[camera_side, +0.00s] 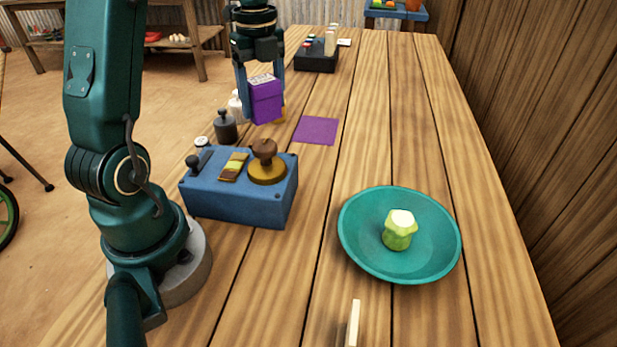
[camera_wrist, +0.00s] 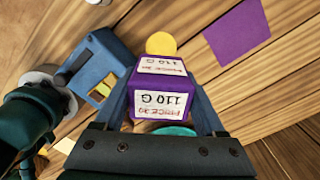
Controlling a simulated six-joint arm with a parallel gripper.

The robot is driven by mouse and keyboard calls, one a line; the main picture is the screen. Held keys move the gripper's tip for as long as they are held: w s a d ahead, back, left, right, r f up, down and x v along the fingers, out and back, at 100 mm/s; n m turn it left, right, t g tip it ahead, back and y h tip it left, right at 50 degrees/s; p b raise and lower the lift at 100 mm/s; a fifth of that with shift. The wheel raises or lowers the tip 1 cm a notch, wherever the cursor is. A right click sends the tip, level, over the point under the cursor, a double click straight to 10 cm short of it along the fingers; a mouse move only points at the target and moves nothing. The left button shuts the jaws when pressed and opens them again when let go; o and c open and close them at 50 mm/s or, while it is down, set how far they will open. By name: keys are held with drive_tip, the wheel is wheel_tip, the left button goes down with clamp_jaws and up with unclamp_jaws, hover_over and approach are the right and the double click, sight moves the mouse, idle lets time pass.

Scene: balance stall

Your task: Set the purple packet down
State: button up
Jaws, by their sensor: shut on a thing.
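The purple packet (camera_side: 265,99) is a small box with a white label, held between the two fingers of my gripper (camera_side: 262,85) in the side view. It hangs above the table, behind the blue box. In the wrist view the packet (camera_wrist: 160,92) fills the space between my gripper's fingers (camera_wrist: 163,100), and its label shows "110 G". A flat purple square (camera_side: 316,130) lies on the table to the right of the packet and lower in the side view. The square also shows at the upper right of the wrist view (camera_wrist: 237,32).
A blue box (camera_side: 240,205) with a brown-knobbed brass piece stands in front. Dark and white weights (camera_side: 226,128) stand left of the packet. A teal dish (camera_side: 362,255) holds a green object (camera_side: 398,231). A black tray (camera_side: 316,62) is at the back. The table's right side is clear.

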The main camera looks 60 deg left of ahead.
drive_tip(key=w+d+f, duration=0.2)
drive_tip(key=d, duration=0.1)
drive_tip(key=w+d+f, duration=0.2)
drive_tip(key=w+d, duration=0.1)
drive_tip(key=w+d+f, duration=0.2)
drive_tip(key=d+f, duration=0.1)
drive_tip(key=shift+w+d, duration=0.15)
drive_tip(key=shift+d, duration=0.25)
drive_tip(key=shift+f, duration=2)
drive_tip(key=shift+f, duration=0.15)
drive_tip(key=o, duration=1.4)
